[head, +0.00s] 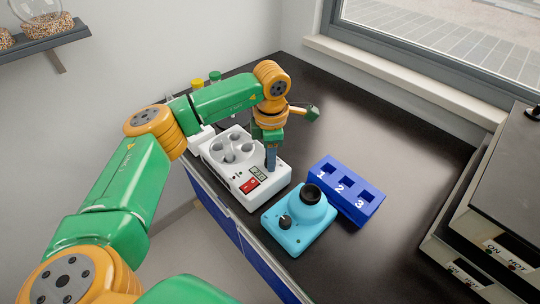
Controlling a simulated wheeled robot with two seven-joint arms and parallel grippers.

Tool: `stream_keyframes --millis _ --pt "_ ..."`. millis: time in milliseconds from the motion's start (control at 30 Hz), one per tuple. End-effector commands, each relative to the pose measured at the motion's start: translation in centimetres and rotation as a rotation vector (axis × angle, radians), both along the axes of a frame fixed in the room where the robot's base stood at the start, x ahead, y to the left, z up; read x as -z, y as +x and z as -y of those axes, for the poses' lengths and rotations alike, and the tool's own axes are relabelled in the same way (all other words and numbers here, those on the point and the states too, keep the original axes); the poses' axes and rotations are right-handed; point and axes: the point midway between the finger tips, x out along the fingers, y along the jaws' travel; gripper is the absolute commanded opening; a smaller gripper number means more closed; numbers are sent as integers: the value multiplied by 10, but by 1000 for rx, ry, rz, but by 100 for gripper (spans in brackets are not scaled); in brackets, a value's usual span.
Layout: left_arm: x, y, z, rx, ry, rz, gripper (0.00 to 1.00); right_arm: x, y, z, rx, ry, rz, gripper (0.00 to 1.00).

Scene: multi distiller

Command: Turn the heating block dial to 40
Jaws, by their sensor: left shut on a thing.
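The white heating block (221,160) stands near the left edge of the dark bench, with round wells on top. A small display (258,172) with digits too small to read and a red switch (249,186) are on its front part. My left gripper (271,166) reaches down onto the block, just beside the display. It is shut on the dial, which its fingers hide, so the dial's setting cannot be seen. My right gripper is not in view.
A light-blue device (296,229) with a black cup and knob stands close in front of the block. A blue rack (346,190) numbered 1, 2, 3 is right of it. Grey hot-plate units (490,225) stand at right. Yellow and green-capped items are behind my arm. The bench (400,150) between is clear.

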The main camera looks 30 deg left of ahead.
Motion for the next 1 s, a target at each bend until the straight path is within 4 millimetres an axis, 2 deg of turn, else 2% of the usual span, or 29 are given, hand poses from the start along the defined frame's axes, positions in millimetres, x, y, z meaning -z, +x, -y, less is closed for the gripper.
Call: stream_keyframes --millis 300,333,400,433,767,1000 --pt "-1 1 0 0 -2 5 0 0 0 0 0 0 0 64" --pt "-1 1 0 0 -2 5 42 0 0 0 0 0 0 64" --pt "-1 1 0 0 -2 5 60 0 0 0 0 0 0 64" --pt "-1 1 0 0 -1 5 66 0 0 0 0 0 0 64" --pt "-5 1 0 0 -1 3 66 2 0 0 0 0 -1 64" --pt "-54 -1 2 0 -2 6 66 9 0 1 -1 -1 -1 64"
